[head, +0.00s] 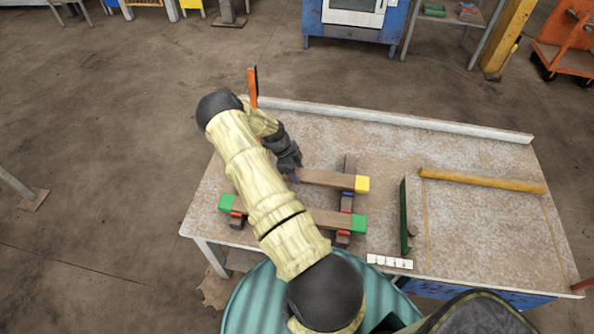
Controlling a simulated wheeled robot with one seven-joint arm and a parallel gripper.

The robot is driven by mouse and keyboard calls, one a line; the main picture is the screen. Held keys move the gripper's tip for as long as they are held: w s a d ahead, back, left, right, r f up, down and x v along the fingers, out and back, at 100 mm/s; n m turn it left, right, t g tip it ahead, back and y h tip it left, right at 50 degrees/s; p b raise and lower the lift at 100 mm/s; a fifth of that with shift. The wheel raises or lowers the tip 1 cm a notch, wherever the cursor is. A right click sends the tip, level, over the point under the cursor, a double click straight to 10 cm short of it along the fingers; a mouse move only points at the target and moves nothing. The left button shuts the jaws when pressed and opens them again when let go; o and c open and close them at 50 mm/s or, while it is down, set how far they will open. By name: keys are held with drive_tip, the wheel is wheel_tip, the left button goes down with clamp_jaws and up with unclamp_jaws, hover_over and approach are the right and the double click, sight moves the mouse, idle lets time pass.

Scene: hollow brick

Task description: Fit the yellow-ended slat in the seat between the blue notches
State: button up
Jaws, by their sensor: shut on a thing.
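The yellow-ended slat (328,179) is a brown bar with a yellow block at its right end. My gripper (293,177) is shut on its left part, and my arm hides the slat's other end. The slat's right part crosses above a dark cross rail (349,163). A blue notch mark (347,193) shows on this rail just in front of the slat. I cannot tell whether the slat touches the rail or is held above it. The left rail's blue notches are hidden behind my arm. A green-ended slat (325,217) lies parallel, nearer me, across both rails, with red marks beside it.
The worktable (470,225) has a white back rail (400,122). A green upright plate (405,215) stands right of the slats, with a small white strip (390,262) in front. A yellow bar (482,180) lies at the right. An orange post (252,87) stands behind my arm.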

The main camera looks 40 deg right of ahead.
drive_tip(key=shift+f+b, duration=0.6)
drive_tip(key=shift+f, duration=0.05)
drive_tip(key=o, duration=1.3)
drive_tip(key=shift+r, duration=0.1)
drive_tip(key=b+v, duration=0.1)
drive_tip(key=v, duration=1.6)
drive_tip(key=shift+w+r, duration=0.1)
drive_tip(key=shift+w, duration=0.05)
